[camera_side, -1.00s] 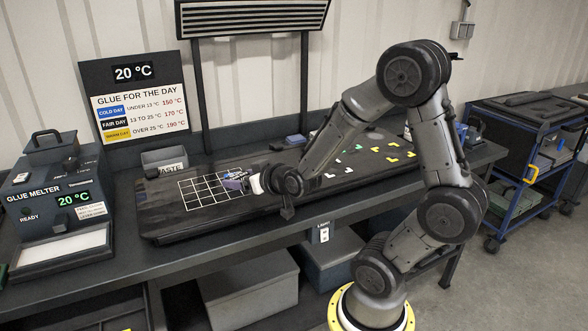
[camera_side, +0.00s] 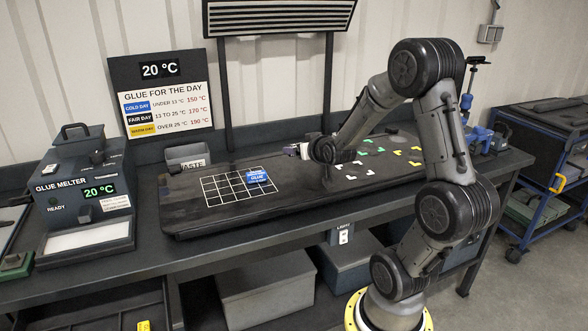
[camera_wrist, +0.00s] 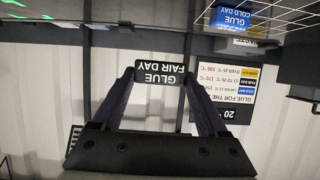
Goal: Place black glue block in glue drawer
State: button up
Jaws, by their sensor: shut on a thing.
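The black glue block (camera_wrist: 148,78), labelled "GLUE FAIR DAY", is between the two fingers of my gripper (camera_wrist: 160,88) in the wrist view, where its label is upside down. My gripper (camera_side: 292,151) is shut on it and raised above the far side of the dark work mat, behind and right of the white grid. The block is too small to make out in the side view. The glue melter (camera_side: 72,187) stands at the left, with a pale, framed panel (camera_side: 88,236) at its front. I cannot tell whether this is the glue drawer.
A blue glue block (camera_side: 262,177), "GLUE COLD DAY", lies on the grid. A grey waste bin (camera_side: 187,155) stands behind the mat's left end. The sign board (camera_side: 162,95) reads 20 °C. Yellow, green and white corner marks lie on the mat's right part.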

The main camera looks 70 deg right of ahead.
send_over(293, 176)
jog(key=f, duration=0.6)
jog(key=shift+a, duration=0.25)
jog(key=shift+d+f, duration=0.15)
jog(key=shift+f, duration=1.5)
jog(key=shift+f, duration=0.1)
jog(key=o, duration=1.4)
